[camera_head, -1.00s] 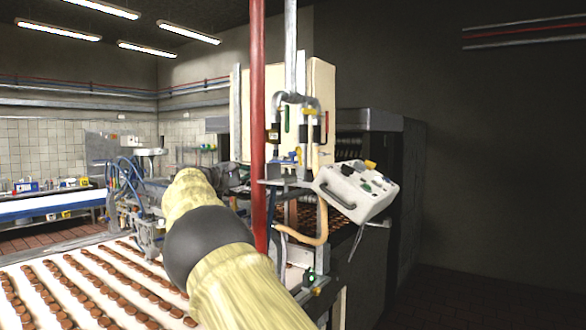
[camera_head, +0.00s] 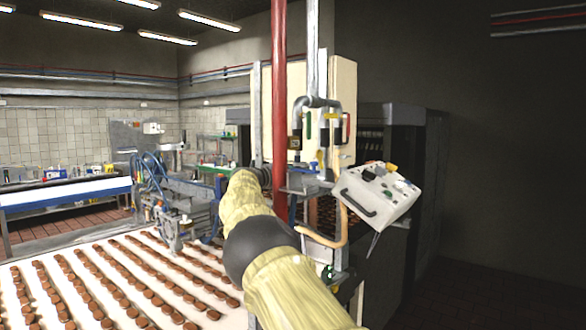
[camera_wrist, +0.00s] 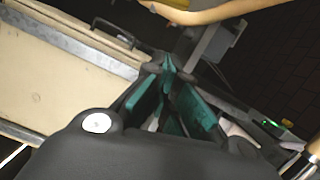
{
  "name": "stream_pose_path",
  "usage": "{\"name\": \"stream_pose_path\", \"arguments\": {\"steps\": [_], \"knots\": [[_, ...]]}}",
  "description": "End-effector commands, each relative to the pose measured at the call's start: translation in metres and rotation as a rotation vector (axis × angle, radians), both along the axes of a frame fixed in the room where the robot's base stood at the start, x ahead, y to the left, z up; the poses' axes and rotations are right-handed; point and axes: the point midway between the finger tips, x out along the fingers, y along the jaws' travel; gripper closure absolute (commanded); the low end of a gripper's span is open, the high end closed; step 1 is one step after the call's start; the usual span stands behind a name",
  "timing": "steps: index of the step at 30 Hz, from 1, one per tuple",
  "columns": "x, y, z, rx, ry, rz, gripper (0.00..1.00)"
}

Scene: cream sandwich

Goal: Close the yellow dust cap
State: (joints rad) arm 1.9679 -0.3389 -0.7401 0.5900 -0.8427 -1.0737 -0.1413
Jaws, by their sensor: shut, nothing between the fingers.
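A white control box (camera_head: 378,196) with a dark handle, knobs and buttons is tilted at right of centre in the head view. A small yellow part (camera_head: 391,167) sticks up at its top edge and may be the dust cap; I cannot tell its exact state. Another yellow part (camera_head: 320,157) is by the pipework. My arm reaches forward, left of the box, and its gripper end is largely hidden near the red pole. In the wrist view my gripper (camera_wrist: 168,66) has teal finger pads meeting at the tips, shut and empty. No yellow cap is clearly visible there.
A red vertical pole (camera_head: 279,120) and a grey pipe (camera_head: 313,60) stand near my arm. A tan hose (camera_head: 325,240) loops below the box. A white conveyor (camera_head: 20,310) with rows of brown sandwiches is at lower left. A cream cabinet (camera_head: 342,85) stands behind; dark floor lies right.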

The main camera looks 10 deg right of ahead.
Motion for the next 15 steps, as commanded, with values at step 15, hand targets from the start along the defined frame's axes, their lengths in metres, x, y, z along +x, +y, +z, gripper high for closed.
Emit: {"name": "stream_pose_path", "arguments": {"steps": [15], "knots": [[-0.02, -0.015, 0.008, 0.0, 0.0, 0.0, 1.0]]}}
